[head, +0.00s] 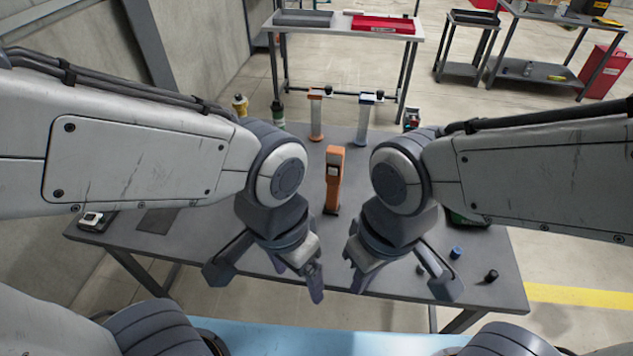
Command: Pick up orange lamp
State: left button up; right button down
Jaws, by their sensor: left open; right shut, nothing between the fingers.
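The orange lamp (335,165) stands upright near the middle of the grey table, showing between my two arms. It has a dark patch on its front and a dark lower part. My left gripper (264,278) is open, in front of the lamp and to its left, over the near part of the table. Neither gripper touches the lamp.
Two pale posts, one orange-topped (316,118) and one blue-topped (365,120), stand behind the lamp. A dark mat (157,221) and small device (95,220) lie at left. A blue piece (457,252) and black piece (491,276) are at right.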

aim_at(335, 156)
jog(key=k, duration=0.5)
jog(key=u, duration=2.3)
jog(key=i, duration=1.3)
jog(key=z, duration=2.05)
